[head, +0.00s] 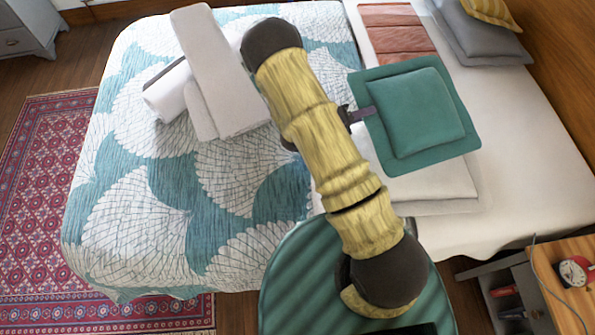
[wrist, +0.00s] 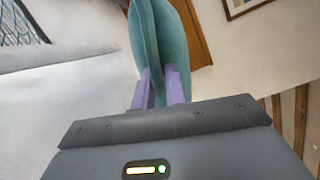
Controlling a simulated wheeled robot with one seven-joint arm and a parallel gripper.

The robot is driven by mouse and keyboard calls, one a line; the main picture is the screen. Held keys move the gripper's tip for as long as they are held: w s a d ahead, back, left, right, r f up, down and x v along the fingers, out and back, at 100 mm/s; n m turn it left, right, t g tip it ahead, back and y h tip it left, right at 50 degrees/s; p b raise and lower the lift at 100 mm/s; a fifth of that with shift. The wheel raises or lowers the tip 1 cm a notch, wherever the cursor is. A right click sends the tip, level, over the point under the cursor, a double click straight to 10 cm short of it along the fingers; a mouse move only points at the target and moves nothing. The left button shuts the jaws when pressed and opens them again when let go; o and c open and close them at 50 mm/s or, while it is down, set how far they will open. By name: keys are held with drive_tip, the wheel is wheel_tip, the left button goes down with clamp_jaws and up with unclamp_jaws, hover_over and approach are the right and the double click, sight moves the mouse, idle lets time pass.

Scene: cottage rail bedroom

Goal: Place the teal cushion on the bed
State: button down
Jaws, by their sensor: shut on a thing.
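The teal cushion (head: 418,112) is square with a flat border, and it shows over the white part of the bed in the head view. My gripper (head: 362,114) is shut on its left edge. In the wrist view the cushion (wrist: 160,40) stands edge-on between the purple fingers (wrist: 160,88). The bed (head: 530,150) has a white sheet at the right and a teal and white patterned quilt (head: 130,215) at the left. I cannot tell whether the cushion touches the bedding below it.
A white pillow (head: 440,185) lies partly under the cushion. A grey pillow (head: 480,35) and folded terracotta cloth (head: 395,35) lie at the back. Rolled white towels (head: 215,80) lie on the quilt. A nightstand with a red alarm clock (head: 573,271) stands at the lower right.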

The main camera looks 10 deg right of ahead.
drive_tip(key=w+a+f+n+t+y, duration=0.5)
drive_tip(key=a+f+n+t+y, duration=0.3)
drive_tip(key=n+t+y, duration=0.5)
drive_tip(key=a+n+y, duration=0.1)
drive_tip(key=n+y, duration=0.1)
drive_tip(key=y, duration=0.2)
drive_tip(key=shift+a+t, duration=0.3)
drive_tip(key=shift+t, duration=0.1)
drive_tip(key=shift+w, duration=0.1)
